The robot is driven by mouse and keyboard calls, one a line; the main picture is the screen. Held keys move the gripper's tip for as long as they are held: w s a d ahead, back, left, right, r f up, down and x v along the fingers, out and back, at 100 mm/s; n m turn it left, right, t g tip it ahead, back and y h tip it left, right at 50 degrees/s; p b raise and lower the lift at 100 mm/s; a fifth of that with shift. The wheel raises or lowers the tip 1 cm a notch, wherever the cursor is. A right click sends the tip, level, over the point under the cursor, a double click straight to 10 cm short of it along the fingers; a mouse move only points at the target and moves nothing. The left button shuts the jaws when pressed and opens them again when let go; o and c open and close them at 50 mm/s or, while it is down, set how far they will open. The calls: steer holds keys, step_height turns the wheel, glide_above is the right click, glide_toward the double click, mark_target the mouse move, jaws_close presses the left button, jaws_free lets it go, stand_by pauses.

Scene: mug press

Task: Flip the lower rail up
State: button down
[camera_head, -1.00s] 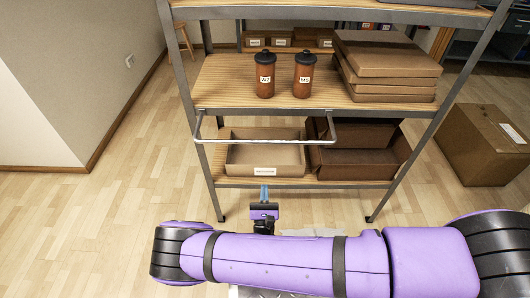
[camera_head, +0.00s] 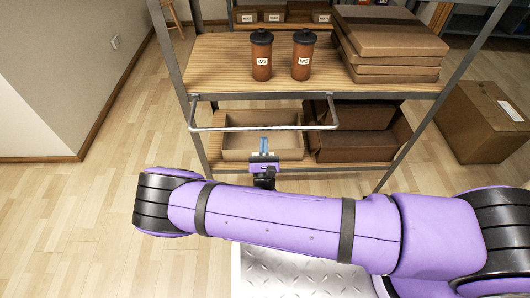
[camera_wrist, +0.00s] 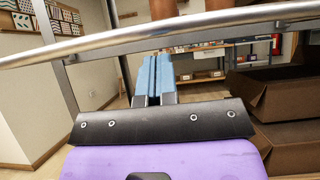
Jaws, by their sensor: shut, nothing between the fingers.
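The lower rail (camera_head: 240,129) is a U-shaped grey metal bar on the front of the shelf unit. Its side arms run from the edge of the middle board, and its long bar sticks out toward me, in front of the open bin. My gripper (camera_head: 264,143) has blue fingers, shut and empty, pointing toward the shelf. In the head view the fingertips lie just below the rail's bar. In the wrist view the rail (camera_wrist: 100,43) crosses the top, and the fingertips (camera_wrist: 152,58) end just under it. I see no clear contact.
The middle board (camera_head: 215,75) carries two brown labelled cups (camera_head: 261,58) and stacked flat boxes (camera_head: 388,45). Below are an open bin (camera_head: 235,147) and dark brown boxes (camera_head: 360,142). A closed carton (camera_head: 482,120) stands on the floor at right. The floor at left is clear.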

steer(key=shift+w+r, duration=0.25)
steer(key=shift+r, duration=0.55)
steer(key=shift+r+h, duration=0.15)
steer(key=shift+h, duration=0.15)
